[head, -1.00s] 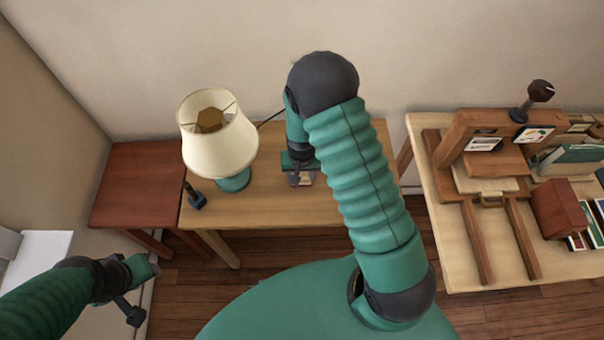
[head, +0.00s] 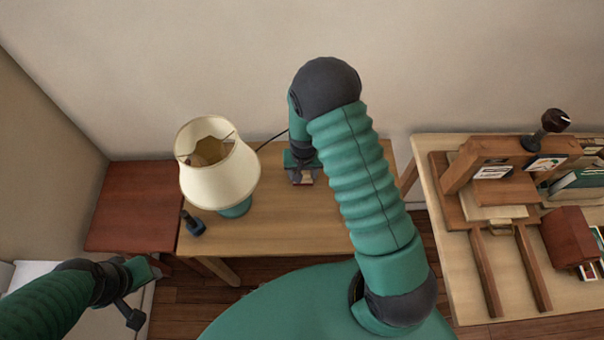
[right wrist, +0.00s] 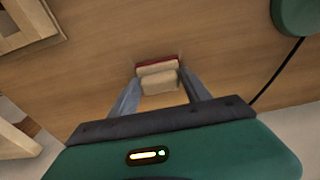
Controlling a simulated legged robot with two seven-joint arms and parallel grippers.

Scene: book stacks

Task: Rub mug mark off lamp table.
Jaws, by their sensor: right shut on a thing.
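The lamp table (head: 265,235) is light wood and stands against the wall. A lamp with a cream shade (head: 218,175) and green base (head: 236,208) stands on its left part. My right gripper (head: 303,178) is over the table, right of the lamp. In the right wrist view, my right gripper (right wrist: 160,92) is shut on a small cream pad with a dark red edge (right wrist: 158,68), low at the tabletop; contact is unclear. I see no mug mark; the arm and pad hide part of the top. My left gripper (head: 140,293) hangs low at the left, its jaw opening unclear.
A small dark object (head: 192,223) stands beside the lamp at the table's left edge. A reddish table (head: 135,215) adjoins on the left. A pale worktable (head: 437,190) with a wooden frame and books stands right. The lamp's cord (head: 272,139) runs behind.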

